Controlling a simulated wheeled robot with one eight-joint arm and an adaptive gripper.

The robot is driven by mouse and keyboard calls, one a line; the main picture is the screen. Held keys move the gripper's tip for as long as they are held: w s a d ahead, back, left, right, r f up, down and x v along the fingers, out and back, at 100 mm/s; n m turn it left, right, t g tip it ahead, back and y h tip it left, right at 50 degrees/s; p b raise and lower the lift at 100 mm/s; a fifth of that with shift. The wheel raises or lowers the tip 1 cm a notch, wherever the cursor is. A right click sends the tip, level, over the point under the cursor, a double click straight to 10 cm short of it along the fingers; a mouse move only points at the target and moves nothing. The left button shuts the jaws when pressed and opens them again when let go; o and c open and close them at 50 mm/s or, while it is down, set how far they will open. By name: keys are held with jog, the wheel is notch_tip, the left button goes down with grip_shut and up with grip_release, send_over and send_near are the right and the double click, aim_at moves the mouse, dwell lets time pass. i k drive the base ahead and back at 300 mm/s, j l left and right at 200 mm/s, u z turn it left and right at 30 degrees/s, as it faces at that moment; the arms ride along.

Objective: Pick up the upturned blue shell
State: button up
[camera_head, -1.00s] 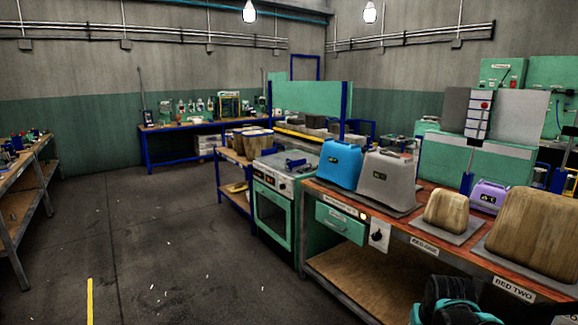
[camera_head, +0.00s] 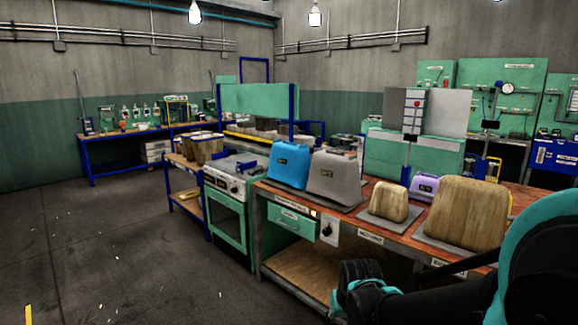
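A blue shell (camera_head: 290,165) stands at the far left end of the red-brown bench top, with a dark label on its front. I cannot tell from here whether it is upturned. A grey shell (camera_head: 333,177) stands close to its right and partly overlaps it in the view. My black and teal arm fills the lower right corner and reaches left in front of the bench.
On the bench (camera_head: 345,217) stand a small wooden form (camera_head: 388,201), a large wooden form (camera_head: 466,212) and a purple shell (camera_head: 424,187) behind them. A green oven (camera_head: 226,214) adjoins the bench's left end. Free floor (camera_head: 100,240) lies at the left.

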aim_at(290, 163)
jog(key=i+j+z, duration=0.4)
jog(key=i+j, duration=0.6)
jog(key=j, duration=0.1)
